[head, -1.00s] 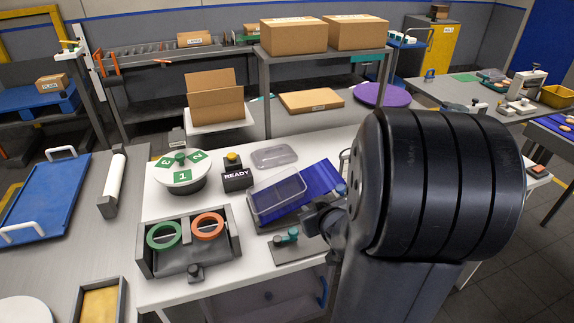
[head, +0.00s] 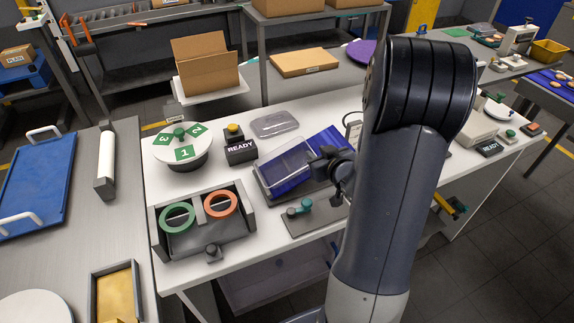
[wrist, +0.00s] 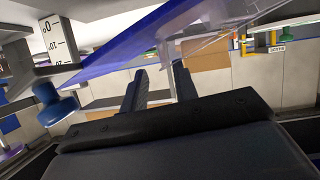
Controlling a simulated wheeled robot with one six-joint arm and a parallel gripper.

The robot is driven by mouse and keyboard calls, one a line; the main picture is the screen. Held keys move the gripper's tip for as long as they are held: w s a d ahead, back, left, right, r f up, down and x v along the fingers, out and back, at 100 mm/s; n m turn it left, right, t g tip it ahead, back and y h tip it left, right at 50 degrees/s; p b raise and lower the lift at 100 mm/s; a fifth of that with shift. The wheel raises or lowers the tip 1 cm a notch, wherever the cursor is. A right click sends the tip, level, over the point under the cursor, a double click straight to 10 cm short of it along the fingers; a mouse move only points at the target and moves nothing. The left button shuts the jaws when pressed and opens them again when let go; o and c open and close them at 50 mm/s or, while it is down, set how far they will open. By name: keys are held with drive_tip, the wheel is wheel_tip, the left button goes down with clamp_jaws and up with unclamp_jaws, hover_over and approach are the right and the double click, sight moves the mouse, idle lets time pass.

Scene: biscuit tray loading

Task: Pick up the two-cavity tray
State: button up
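The clear two-cavity tray (head: 284,165) lies at a slant on the grey and blue stand (head: 330,138) on the white table in the head view. My gripper (head: 322,166) is at the right end of the tray, close to it. In the wrist view, the clear tray (wrist: 205,38) shows above and beyond the fingers, with a blue sheet beside it. The two fingers of my gripper (wrist: 160,68) stand apart with a gap between them. I cannot tell whether they touch the tray. My wrist hides part of the stand in the head view.
Another clear container (head: 274,123) lies behind the tray. A black READY box (head: 240,149) with a yellow button stands to its left. A teal-knobbed fixture (head: 303,207) sits in front. A grey holder (head: 242,238) with green and orange rings is at the front left.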

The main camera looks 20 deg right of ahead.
drive_tip(key=x, duration=0.1)
drive_tip(key=p+x, duration=0.1)
drive_tip(key=x, duration=0.1)
drive_tip(key=shift+w+a, duration=0.2)
drive_tip(key=shift+a, duration=0.2)
drive_tip(key=shift+w+f, duration=0.35)
drive_tip(key=shift+w, duration=0.2)
clamp_jaws()
